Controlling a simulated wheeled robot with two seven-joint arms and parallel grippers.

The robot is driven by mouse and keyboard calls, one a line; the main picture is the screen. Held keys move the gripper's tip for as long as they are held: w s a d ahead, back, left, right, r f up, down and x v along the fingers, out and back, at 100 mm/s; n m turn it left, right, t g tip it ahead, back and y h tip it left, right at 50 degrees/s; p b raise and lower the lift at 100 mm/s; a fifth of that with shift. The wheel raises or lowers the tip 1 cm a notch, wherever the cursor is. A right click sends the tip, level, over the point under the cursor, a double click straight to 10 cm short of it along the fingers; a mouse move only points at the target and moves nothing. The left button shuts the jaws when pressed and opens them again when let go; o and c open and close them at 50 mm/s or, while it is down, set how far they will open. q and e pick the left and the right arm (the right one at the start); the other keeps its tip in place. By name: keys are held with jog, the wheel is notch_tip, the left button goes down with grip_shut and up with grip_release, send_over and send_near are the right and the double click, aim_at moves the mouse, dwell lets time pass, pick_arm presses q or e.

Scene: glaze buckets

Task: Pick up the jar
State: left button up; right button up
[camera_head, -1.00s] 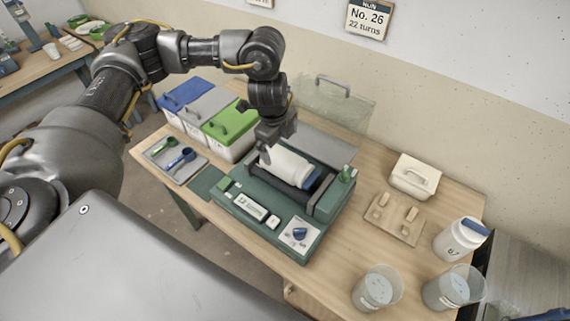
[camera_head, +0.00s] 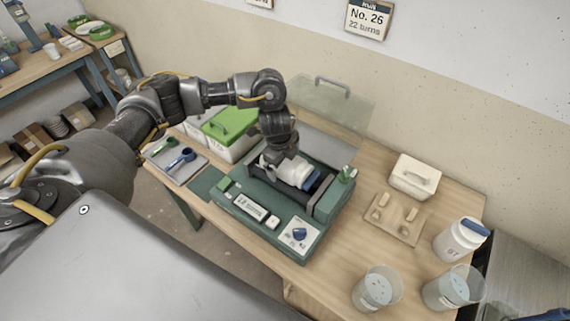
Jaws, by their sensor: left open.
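A white jar (camera_head: 299,174) with a blue lid lies on its side on the dark rollers of a green machine (camera_head: 287,215). My left gripper (camera_head: 279,159) is open over the jar's left part and hides that end of it. I cannot tell whether the fingers touch the jar. A second white jar (camera_head: 457,243) with a blue lid stands upright at the table's right end. My right gripper does not show.
Two clear buckets (camera_head: 376,290) stand at the table's front right. A white lidded box (camera_head: 413,177) and a wooden board with small blocks (camera_head: 394,219) are right of the machine. A tray with scoops (camera_head: 174,160) and lidded bins (camera_head: 228,130) are left. The machine's clear cover (camera_head: 333,105) stands raised behind.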

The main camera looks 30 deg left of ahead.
pick_arm(q)
jog(key=shift+w+f, duration=0.15)
jog(key=shift+f, duration=0.45)
jog(key=c, duration=1.1)
jog(key=shift+r, duration=0.15)
jog(key=shift+c, duration=0.5)
